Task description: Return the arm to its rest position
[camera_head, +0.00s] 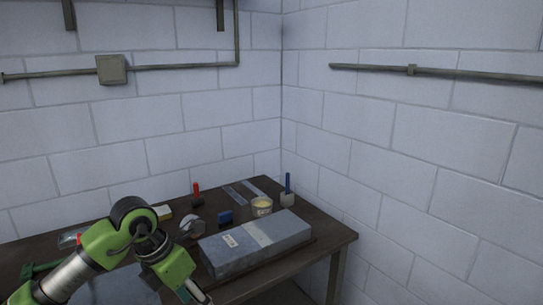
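My green and black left arm comes in from the lower left and reaches over the dark workbench (340,238). Its wrist bends down to the right, in front of the left end of a long grey duct block (280,229) with a lighter band around it. The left gripper (196,293) is at the bottom edge of the view, partly cut off; its fingers are too small and hidden to tell open or shut. Nothing is clearly seen in it. My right gripper is not in view.
Behind the block stand a yellow-topped tin (262,207), a blue-handled tool (288,187), a red-handled tool (197,193), a blue item (225,217) and a round grey item (190,229). Metal strips (236,196) lie at the back. Brick walls close the corner.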

